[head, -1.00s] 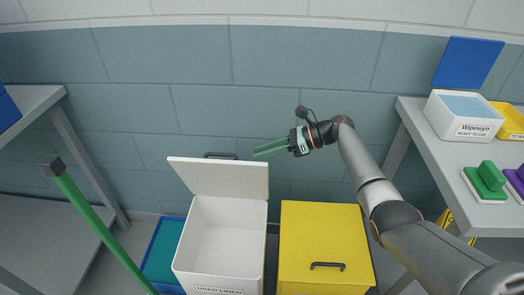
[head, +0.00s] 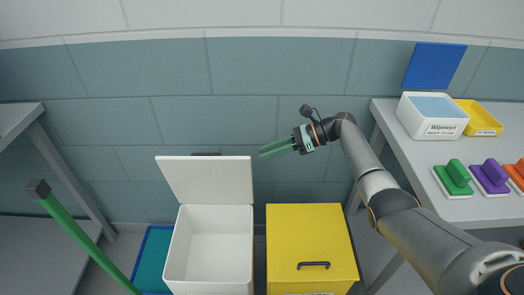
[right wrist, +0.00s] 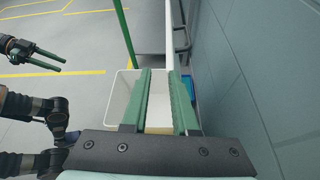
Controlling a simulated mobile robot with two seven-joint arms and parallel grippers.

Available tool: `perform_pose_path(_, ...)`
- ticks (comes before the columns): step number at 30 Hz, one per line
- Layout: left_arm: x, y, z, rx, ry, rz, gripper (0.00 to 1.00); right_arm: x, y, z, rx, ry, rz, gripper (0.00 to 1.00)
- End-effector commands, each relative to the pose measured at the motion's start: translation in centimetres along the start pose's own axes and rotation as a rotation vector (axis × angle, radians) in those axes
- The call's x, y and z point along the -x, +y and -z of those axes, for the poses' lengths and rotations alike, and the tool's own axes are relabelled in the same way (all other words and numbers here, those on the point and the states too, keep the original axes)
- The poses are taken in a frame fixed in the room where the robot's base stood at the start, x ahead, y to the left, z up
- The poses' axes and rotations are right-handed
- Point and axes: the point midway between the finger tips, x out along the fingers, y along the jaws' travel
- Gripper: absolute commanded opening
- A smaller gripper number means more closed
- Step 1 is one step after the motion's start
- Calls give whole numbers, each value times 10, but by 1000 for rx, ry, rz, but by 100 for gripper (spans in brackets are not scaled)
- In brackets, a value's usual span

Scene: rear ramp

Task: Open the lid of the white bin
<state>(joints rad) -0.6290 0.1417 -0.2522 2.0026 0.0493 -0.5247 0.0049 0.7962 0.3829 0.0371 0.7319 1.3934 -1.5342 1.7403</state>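The white bin (head: 210,240) stands on the floor by the wall, its mouth open and its inside empty as far as I see. Its lid (head: 208,181) is raised at the back, with a dark handle (head: 206,154) just showing behind its top edge. My right gripper (head: 279,149) is right of the lid, apart from it and empty. In the right wrist view its green fingers (right wrist: 158,75) have a narrow gap, with the bin (right wrist: 122,95) beyond and the lid (right wrist: 169,35) edge-on. My left gripper (right wrist: 60,58) shows only in the right wrist view, fingers apart and empty.
A closed yellow bin (head: 310,225) stands right of the white one, a blue bin (head: 150,255) left. A green pole (head: 85,240) rises at the left front. Right of my right arm is a table (head: 395,120) with a wipes box (head: 432,117) and several brushes.

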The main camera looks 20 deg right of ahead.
Motion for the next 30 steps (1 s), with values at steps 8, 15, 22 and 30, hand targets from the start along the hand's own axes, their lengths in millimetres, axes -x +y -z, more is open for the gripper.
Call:
perform_pose_path(8,6,1,7,0,0,0,50,21,-1,-2,1,-1,2,27)
perform_pose_path(15,9,1,10,0,0,0,50,37,-2,-1,0,0,1,27)
perform_pose_path(22,12,2,13,0,0,0,50,53,-2,-1,1,-1,1,27)
perform_pose_path(30,14,2,15,0,0,0,50,70,-3,-1,1,-1,0,27)
